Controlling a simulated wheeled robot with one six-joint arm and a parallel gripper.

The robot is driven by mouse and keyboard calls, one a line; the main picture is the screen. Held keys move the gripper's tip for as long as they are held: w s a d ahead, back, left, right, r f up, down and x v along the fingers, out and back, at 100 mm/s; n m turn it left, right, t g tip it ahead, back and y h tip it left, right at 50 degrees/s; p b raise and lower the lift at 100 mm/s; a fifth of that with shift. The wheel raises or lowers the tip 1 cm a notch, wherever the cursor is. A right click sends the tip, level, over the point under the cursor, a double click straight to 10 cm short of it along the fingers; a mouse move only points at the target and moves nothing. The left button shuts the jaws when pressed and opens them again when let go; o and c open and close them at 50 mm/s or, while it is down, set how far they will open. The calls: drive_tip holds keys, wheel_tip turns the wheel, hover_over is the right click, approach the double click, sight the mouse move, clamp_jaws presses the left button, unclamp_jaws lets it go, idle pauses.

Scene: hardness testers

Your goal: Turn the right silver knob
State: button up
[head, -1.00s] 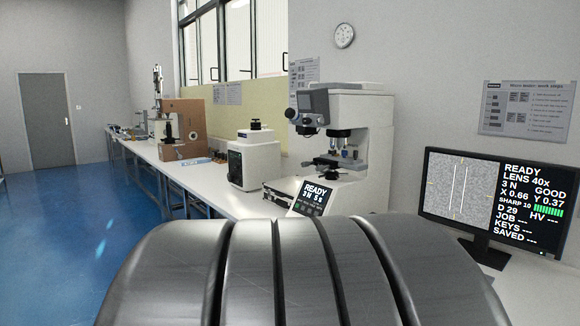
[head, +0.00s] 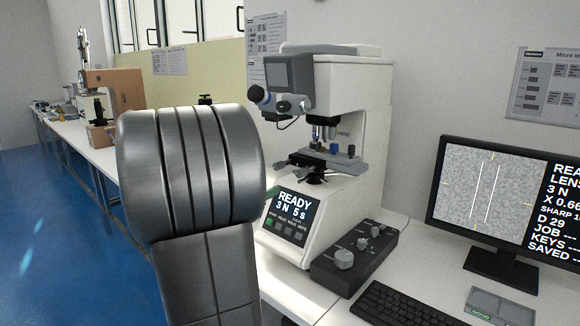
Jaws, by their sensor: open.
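The white hardness tester (head: 365,110) stands on the bench right of centre. Its stage (head: 325,158) has a grey knob-like part at the left (head: 281,165) and another at the right (head: 355,168). A black control box (head: 360,258) beside the tester's base carries a large silver knob (head: 344,259) at its near end and smaller knobs (head: 375,230) farther back. I cannot tell for sure which of these is the right silver knob. My dark ribbed arm link fills the left centre of the view. My gripper does not show.
A monitor (head: 505,205) and a black keyboard (head: 405,305) stand right of the control box. A small grey device (head: 492,303) lies beside the keyboard. The tester's front screen (head: 294,205) reads READY. The bench behind my arm is partly hidden; blue floor (head: 60,230) is open at left.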

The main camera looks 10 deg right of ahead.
sight(298, 175)
drive_tip(key=p+x, duration=0.2)
drive_tip(key=x, duration=1.1)
drive_tip(key=shift+d, duration=0.45)
drive_tip(key=shift+c, duration=0.4)
clamp_jaws()
